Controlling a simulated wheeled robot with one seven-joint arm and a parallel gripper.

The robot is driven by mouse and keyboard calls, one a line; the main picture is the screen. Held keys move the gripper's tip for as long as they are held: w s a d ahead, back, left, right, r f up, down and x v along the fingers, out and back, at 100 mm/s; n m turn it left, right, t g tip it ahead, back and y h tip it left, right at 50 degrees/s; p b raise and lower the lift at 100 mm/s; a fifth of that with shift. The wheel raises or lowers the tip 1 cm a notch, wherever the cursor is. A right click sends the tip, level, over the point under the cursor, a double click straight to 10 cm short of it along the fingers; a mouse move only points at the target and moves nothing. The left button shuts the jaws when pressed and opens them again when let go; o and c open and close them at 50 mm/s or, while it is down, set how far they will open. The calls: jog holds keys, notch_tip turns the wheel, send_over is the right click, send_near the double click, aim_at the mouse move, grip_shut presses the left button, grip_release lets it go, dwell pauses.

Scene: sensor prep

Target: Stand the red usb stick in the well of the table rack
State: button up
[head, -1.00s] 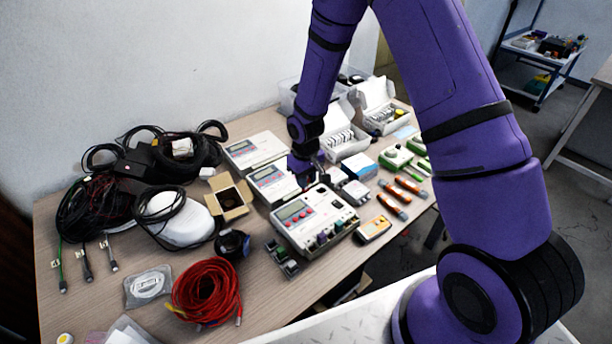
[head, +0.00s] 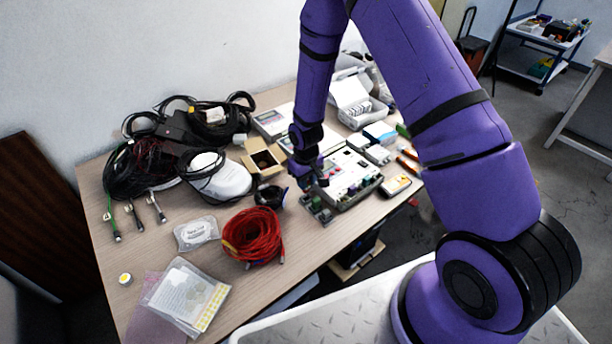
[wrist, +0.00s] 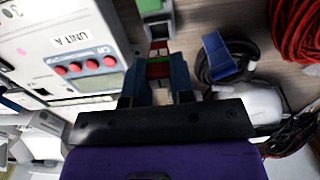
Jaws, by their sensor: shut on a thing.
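My gripper (head: 308,184) is above the front part of the table, close to the table rack. In the wrist view my gripper (wrist: 156,78) is shut on the red usb stick (wrist: 159,70), a small red piece between the two blue-grey fingers. A green band shows beside the red. The table rack (head: 317,209) is a low grey-green holder at the near left edge of the UNIT A device. Part of it seems to show at the top of the wrist view (wrist: 155,8), just beyond the fingertips. I cannot tell whether stick and rack touch.
The white UNIT A device (wrist: 70,45) stands close beside the gripper. A coil of red cable (head: 252,237), a black cable loop with a blue tab (wrist: 218,55) and an open cardboard box (head: 263,160) lie nearby.

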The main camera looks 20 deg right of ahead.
jog(key=shift+f, duration=0.75)
jog(key=shift+f, duration=1.3)
dwell(3.2)
jog(key=o, duration=1.1)
jog(key=shift+r, duration=0.15)
jog(key=shift+r, duration=3.4)
